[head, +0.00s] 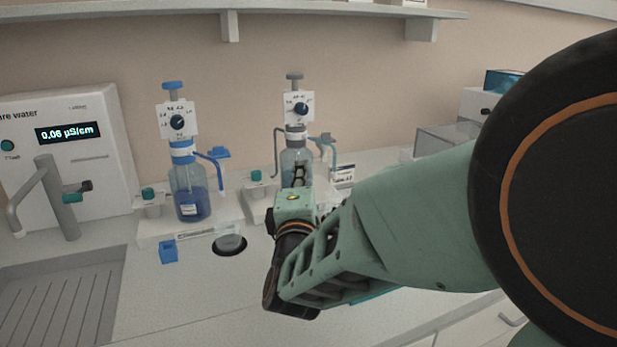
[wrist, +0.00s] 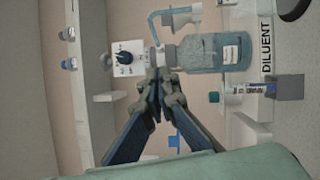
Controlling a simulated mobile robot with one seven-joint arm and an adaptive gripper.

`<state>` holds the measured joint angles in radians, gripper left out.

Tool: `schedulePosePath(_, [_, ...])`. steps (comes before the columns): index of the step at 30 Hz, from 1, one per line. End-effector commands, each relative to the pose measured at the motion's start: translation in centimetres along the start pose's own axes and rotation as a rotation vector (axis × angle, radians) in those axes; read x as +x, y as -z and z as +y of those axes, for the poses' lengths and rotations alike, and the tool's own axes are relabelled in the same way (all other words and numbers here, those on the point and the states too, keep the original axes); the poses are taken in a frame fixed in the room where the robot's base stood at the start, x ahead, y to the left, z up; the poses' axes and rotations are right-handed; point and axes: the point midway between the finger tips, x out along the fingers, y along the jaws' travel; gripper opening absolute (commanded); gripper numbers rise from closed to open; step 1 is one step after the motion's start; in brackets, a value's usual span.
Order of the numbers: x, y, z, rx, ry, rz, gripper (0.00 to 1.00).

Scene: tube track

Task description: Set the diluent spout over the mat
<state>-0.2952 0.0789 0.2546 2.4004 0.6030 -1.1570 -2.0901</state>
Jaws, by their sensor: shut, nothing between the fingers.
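The diluent dispenser's bottle (head: 297,165) stands right of the blue one in the head view; its teal spout (head: 326,146) points right. In the sideways wrist view the clear bottle (wrist: 220,52) lies beyond my fingers, with the light blue spout (wrist: 160,22) bending off its head near a "DILUENT" sign (wrist: 267,45). My gripper (wrist: 160,75) is shut and empty, its tips in front of the dispenser's neck; contact cannot be told. In the head view my gripper (head: 299,175) overlaps the bottle.
The water unit (head: 75,165) and tap are at far left. A shelf (head: 150,19) runs above. The bench front between sink and mat is clear.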

Motion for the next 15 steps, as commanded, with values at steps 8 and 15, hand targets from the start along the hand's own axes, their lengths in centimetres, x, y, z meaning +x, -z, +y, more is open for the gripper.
schedulePosePath(8, [5.9,-0.1,-0.1,0.001,0.001,-0.002,0.0])
schedulePosePath(15, [7.8,-2.4,0.0,0.002,0.0,0.0,0.0])
